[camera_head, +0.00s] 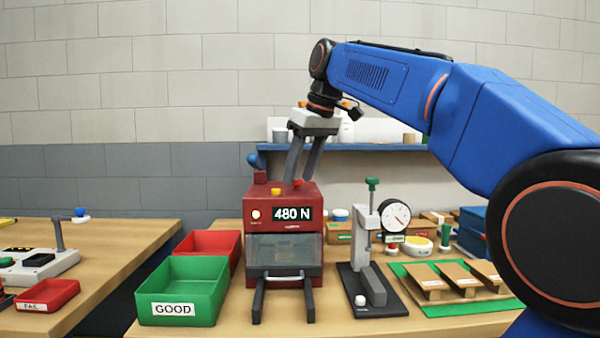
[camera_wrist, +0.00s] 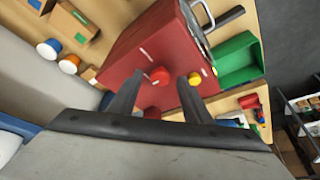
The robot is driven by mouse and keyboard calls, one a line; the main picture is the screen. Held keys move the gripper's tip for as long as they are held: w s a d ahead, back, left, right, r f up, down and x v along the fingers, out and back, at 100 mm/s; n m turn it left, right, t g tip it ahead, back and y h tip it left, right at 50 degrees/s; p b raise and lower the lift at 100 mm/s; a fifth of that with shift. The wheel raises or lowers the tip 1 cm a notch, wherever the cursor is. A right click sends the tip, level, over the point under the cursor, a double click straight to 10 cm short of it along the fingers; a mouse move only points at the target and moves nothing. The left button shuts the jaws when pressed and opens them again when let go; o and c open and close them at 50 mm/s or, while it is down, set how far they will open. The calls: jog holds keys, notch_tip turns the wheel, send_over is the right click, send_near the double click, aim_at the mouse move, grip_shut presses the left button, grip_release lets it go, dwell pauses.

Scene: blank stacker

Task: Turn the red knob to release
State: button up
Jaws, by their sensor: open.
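The red press machine (camera_head: 254,245) stands on the table with a display reading 480 N. The red knob (camera_wrist: 160,76) sits on its top face; it also shows small in the head view (camera_head: 298,183). My gripper (camera_wrist: 160,78) is pointed down over the machine, with its two dark fingers apart on either side of the red knob. In the head view my gripper (camera_head: 297,181) has its fingertips close to the machine's top, around the knob. I cannot tell whether either finger touches it. A yellow button (camera_wrist: 195,79) lies just outside the right finger in the wrist view.
A green GOOD bin (camera_head: 176,291) and a red bin (camera_head: 209,243) stand left of the machine. A dial gauge stand (camera_head: 361,241) is at its right, beside a green mat (camera_head: 418,268) with cardboard pieces. A blue-edged shelf (camera_head: 380,147) runs behind.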

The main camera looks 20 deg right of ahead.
jog(key=shift+f, duration=0.15)
jog(key=c, duration=1.1)
jog(key=shift+o, duration=0.2)
